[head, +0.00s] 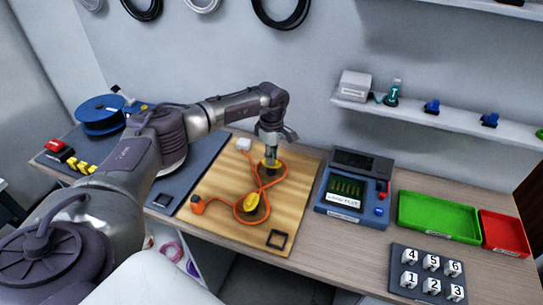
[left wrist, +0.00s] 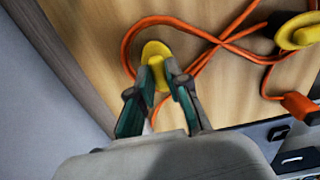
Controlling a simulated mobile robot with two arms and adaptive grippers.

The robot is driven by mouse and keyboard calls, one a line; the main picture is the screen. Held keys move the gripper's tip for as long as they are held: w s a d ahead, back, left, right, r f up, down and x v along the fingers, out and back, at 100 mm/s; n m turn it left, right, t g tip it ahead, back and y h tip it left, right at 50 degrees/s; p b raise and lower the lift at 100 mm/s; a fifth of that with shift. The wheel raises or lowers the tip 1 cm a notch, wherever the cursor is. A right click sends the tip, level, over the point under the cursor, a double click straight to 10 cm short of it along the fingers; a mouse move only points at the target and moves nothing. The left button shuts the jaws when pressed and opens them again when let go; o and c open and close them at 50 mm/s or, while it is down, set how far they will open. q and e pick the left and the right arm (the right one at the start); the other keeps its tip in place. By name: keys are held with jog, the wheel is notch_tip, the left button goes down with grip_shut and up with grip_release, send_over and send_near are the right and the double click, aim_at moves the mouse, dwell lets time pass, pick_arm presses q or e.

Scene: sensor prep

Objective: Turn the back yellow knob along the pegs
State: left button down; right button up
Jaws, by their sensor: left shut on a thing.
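The back yellow knob (head: 271,164) stands on the wooden board (head: 222,176), toward the wall. My left gripper (head: 270,154) reaches down on it from above and is shut on it. In the left wrist view the fingers (left wrist: 158,88) close on the raised grip of the back yellow knob (left wrist: 157,49). The front yellow knob (head: 251,202) also shows in the left wrist view (left wrist: 298,32). An orange cable (head: 284,179) runs in crossing loops around both knobs. Any pegs are too small or hidden to make out. My right gripper is not in view.
A blue tester (head: 352,190) stands right of the board. Green (head: 437,216) and red (head: 505,233) trays lie farther right. The wall is close behind.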

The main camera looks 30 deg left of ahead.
pick_arm(q)
jog(key=shift+n, duration=0.3)
jog(key=n+b, duration=0.1)
jog(key=n, duration=0.8)
jog(key=shift+r, duration=0.1)
jog(key=n, duration=0.4)
jog(key=shift+n+p, duration=0.3)
jog(key=shift+n, duration=1.9)
jog(key=c, duration=1.1)
grip_release()
